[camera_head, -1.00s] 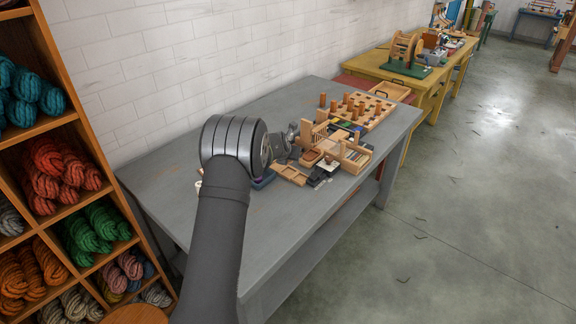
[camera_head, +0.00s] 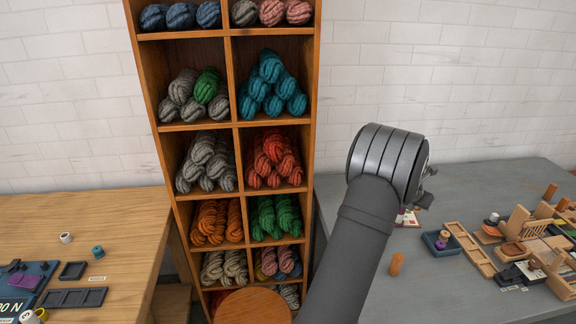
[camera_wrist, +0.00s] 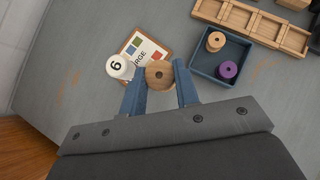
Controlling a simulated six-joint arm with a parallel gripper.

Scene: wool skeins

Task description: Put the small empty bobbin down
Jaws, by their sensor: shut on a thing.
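My gripper (camera_wrist: 160,84) is shut on a bare wooden bobbin (camera_wrist: 158,74), seen end-on with a dark centre hole, in the wrist view. One blue finger is on each side of it. The bobbin appears in front of a card (camera_wrist: 150,51) with coloured squares and partly covers it; its height above the bench is hard to tell. In the head view my gripper (camera_head: 426,191) is small beside my arm, and the held bobbin cannot be made out there.
A white number-6 spool (camera_wrist: 118,67) stands left of the bobbin. A blue tray (camera_wrist: 203,67) on the right holds a wooden bobbin (camera_wrist: 215,41) and a purple spool (camera_wrist: 228,70). A wooden compartment tray (camera_wrist: 240,17) is beyond.

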